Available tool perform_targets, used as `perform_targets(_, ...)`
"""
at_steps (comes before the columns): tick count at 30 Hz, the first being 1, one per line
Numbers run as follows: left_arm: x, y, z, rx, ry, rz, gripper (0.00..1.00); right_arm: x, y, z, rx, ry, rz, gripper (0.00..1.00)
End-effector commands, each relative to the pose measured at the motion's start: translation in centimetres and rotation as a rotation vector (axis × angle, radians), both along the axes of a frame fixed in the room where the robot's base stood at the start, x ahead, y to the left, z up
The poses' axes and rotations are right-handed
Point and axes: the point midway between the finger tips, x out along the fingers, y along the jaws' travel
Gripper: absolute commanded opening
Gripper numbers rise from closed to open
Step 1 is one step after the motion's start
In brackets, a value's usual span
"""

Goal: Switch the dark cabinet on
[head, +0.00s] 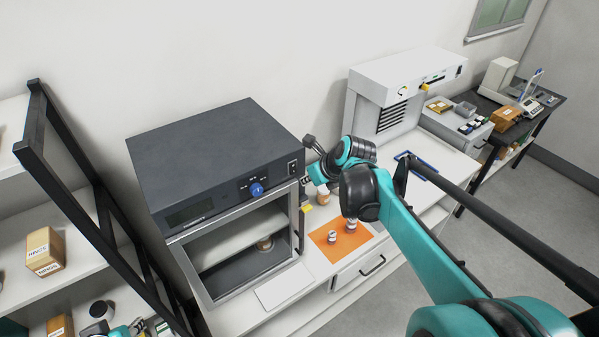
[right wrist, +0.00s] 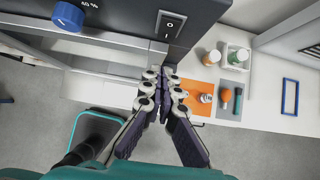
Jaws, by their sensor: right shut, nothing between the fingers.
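The dark cabinet (head: 205,150) stands on the white bench with its front opening toward the room. Its black rocker switch (head: 292,168) is on the right of the front panel, and shows close up in the right wrist view (right wrist: 170,26). The blue knob (head: 257,190) is left of it. The panel display (head: 190,214) looks dark. My right gripper (right wrist: 161,74) is shut and empty, its fingertips pointing toward the panel just below the switch in the wrist view. I cannot tell whether they touch anything.
A white machine (head: 400,83) stands further right. A black-framed shelf (head: 75,205) with boxes is at the left. A white pad (head: 285,287) lies before the cabinet.

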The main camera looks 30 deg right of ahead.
Motion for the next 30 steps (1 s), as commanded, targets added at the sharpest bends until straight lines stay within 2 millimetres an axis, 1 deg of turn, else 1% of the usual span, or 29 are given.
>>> perform_targets(1,0.0,0.0,0.2,0.0,0.0,0.0,0.33,0.9,0.1,-0.2,0.0,0.0,0.002,0.0)
perform_targets(3,0.0,0.0,0.4,0.0,0.0,0.0,0.33,2.0,0.2,-0.2,-0.001,0.0,0.003,0.0)
perform_targets(6,0.0,0.0,0.6,0.0,0.0,0.0,0.33,3.1,0.2,-0.3,-0.001,0.0,0.001,0.0)
perform_targets(9,0.0,0.0,0.7,0.0,0.0,0.0,0.33,3.7,0.3,-0.5,-0.001,0.0,0.001,0.0)
perform_targets(12,0.0,0.0,0.7,0.0,0.0,0.0,0.33,4.0,0.3,-0.5,0.0,0.0,0.0,0.0)
perform_targets(21,0.0,0.0,0.6,0.0,0.0,0.0,0.33,4.0,0.3,-0.6,-0.001,-0.002,-0.001,0.0)
perform_targets(23,0.0,0.0,0.2,0.0,0.0,0.0,0.33,4.1,0.3,-0.8,0.002,-0.017,-0.001,0.0)
perform_targets(25,0.0,0.0,-0.6,0.0,0.0,0.0,0.33,4.4,0.3,-1.2,0.005,-0.058,-0.001,0.0)
perform_targets(27,0.0,0.0,-0.2,0.0,0.0,0.0,0.33,4.4,0.4,-0.8,0.003,-0.052,0.001,0.0)
perform_targets(30,0.0,0.0,-0.1,0.0,0.0,0.0,0.33,4.4,0.4,-0.7,0.003,-0.051,0.001,0.0)
